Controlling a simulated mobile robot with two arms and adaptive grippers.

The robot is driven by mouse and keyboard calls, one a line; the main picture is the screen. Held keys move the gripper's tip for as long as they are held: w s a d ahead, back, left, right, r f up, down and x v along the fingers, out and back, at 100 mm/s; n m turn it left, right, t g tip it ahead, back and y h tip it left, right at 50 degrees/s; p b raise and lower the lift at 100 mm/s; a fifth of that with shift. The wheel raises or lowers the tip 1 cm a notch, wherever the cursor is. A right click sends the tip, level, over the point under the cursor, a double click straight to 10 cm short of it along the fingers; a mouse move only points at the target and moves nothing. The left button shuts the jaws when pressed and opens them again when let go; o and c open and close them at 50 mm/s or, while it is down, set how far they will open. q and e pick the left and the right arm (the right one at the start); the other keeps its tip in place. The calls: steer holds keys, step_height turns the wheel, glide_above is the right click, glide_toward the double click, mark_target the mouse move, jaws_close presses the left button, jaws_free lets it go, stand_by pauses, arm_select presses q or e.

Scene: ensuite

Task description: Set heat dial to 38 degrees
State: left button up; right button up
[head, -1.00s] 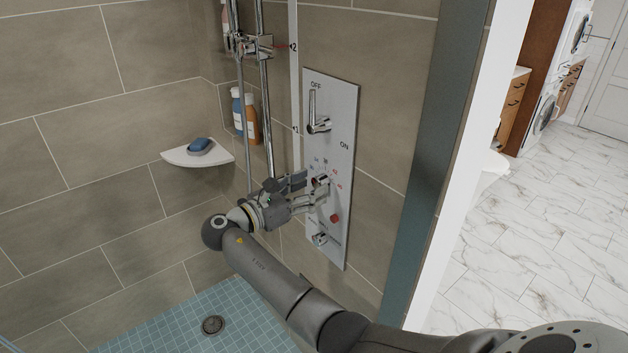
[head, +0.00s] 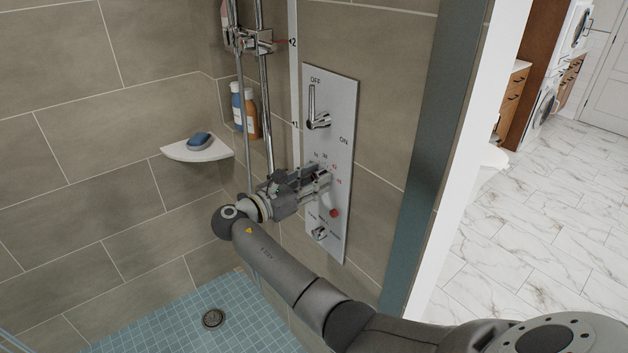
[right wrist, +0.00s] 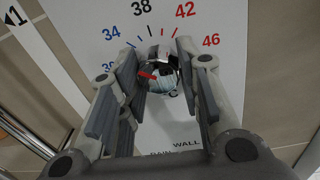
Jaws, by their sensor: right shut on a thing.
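The heat dial (right wrist: 168,84) is a chrome round knob on the white shower panel (head: 346,110). In the right wrist view it sits between the two fingers of my right gripper (right wrist: 160,62), which is shut on it. The printed numbers 34, 38, 42 and 46 arc above the dial; a blue 30 is partly hidden by the left finger. A small red mark shows on the dial's left side. I cannot tell exactly which number the dial points to. In the head view my right gripper (head: 318,182) covers the dial. My left gripper is not in view.
Above the dial is the OFF/ON lever (head: 318,118). Below are a red button (head: 334,213) and a lower chrome knob (head: 319,233). The chrome shower rail (head: 264,100) stands close left of my gripper. A corner shelf (head: 210,151) holds blue soap (head: 199,139).

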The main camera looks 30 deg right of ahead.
steer(key=m+b, duration=0.1)
steer(key=m, duration=0.1)
steer(key=m+b, duration=0.1)
steer(key=m, duration=0.1)
steer(key=shift+f+m, duration=0.2)
steer(key=shift+m, duration=0.2)
steer(key=m+b, duration=0.3)
steer(key=shift+m, duration=0.4)
steer(key=shift+r+m+b, duration=0.1)
steer(key=shift+m+b, duration=0.65)
steer(key=shift+m, duration=0.05)
steer(key=o, duration=1)
steer(key=shift+w, duration=0.1)
steer(key=s+a, duration=0.1)
steer(key=a, duration=1.1)
steer(key=shift+s, duration=0.15)
